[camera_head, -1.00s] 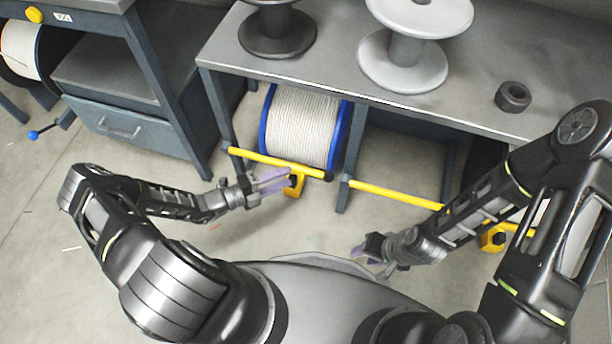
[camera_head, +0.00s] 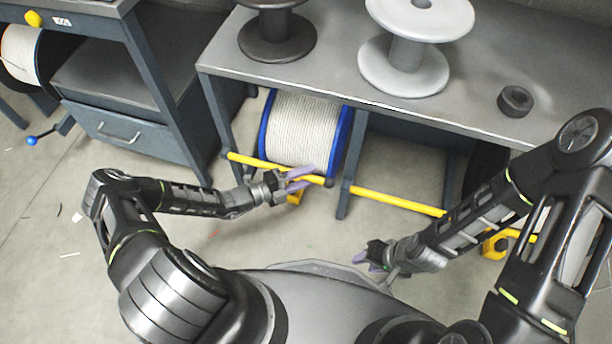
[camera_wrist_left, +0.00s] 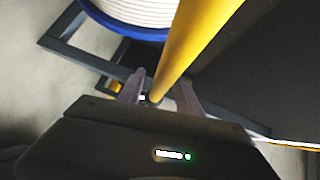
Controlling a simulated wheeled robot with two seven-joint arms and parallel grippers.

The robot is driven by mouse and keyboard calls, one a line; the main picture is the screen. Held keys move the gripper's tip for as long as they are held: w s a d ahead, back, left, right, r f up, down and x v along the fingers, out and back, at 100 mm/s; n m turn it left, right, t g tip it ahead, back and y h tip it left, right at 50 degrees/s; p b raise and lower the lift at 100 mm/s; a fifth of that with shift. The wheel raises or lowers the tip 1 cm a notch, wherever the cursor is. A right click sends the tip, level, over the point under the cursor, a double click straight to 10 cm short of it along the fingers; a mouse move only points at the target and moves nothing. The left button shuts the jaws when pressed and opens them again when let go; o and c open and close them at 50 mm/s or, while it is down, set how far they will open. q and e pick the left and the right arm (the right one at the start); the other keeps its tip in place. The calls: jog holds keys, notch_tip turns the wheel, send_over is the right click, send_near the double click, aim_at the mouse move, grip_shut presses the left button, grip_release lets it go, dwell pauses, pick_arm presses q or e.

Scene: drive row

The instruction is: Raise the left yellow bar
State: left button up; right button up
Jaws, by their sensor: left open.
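The left yellow bar (camera_head: 255,162) runs across the front of the bench bay, below a blue-flanged reel of white rope (camera_head: 304,130). My left gripper (camera_head: 298,180) is at the right part of this bar, with its purple fingers apart. In the left wrist view the bar (camera_wrist_left: 195,45) runs down between the two open fingers of the gripper (camera_wrist_left: 160,92); I cannot tell whether either finger touches it. The hand hides part of a yellow fitting (camera_head: 296,197) under the bar. My right gripper (camera_head: 368,260) hangs low over the floor, away from the bars; its finger gap is unclear.
A second yellow bar (camera_head: 398,200) crosses the bay to the right. The grey bench (camera_head: 330,60) above carries a dark spool (camera_head: 277,38), a grey spool (camera_head: 405,50) and a black ring (camera_head: 515,101). A drawer cabinet (camera_head: 125,130) stands left.

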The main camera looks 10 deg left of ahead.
pick_arm(q)
grip_shut()
dwell(0.5)
dwell(1.0)
